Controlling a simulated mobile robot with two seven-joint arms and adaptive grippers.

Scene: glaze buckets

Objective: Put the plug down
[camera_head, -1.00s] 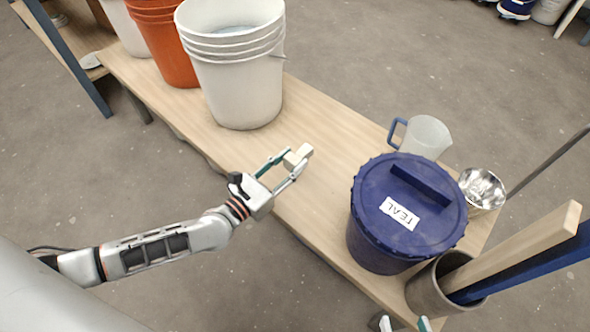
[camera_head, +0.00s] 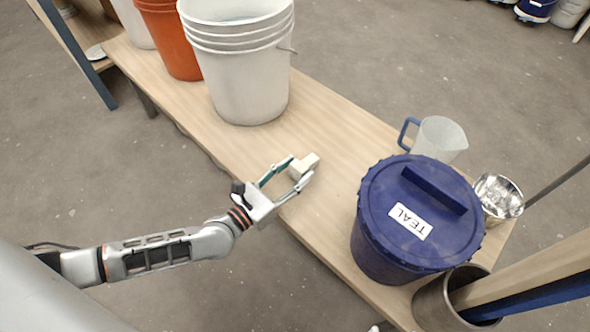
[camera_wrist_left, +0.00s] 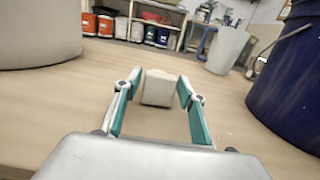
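The plug is a small pale block (camera_head: 304,166) on the wooden bench, between the white bucket and the blue lidded bucket. My left gripper (camera_head: 300,170) is low over the bench with its fingers on either side of the plug. In the left wrist view the plug (camera_wrist_left: 159,88) sits between the teal finger pads, with narrow gaps on both sides, so the gripper (camera_wrist_left: 160,85) looks open. Only a sliver that seems to be my right gripper (camera_head: 380,327) shows at the bottom edge; its fingers are hidden.
The white bucket (camera_head: 245,85) and an orange bucket (camera_head: 172,40) stand at the back left. The blue bucket (camera_head: 400,255), a clear jug (camera_head: 440,138), a metal bowl (camera_head: 500,197) and a grey cylinder (camera_head: 432,308) holding boards crowd the right. Bench around the plug is clear.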

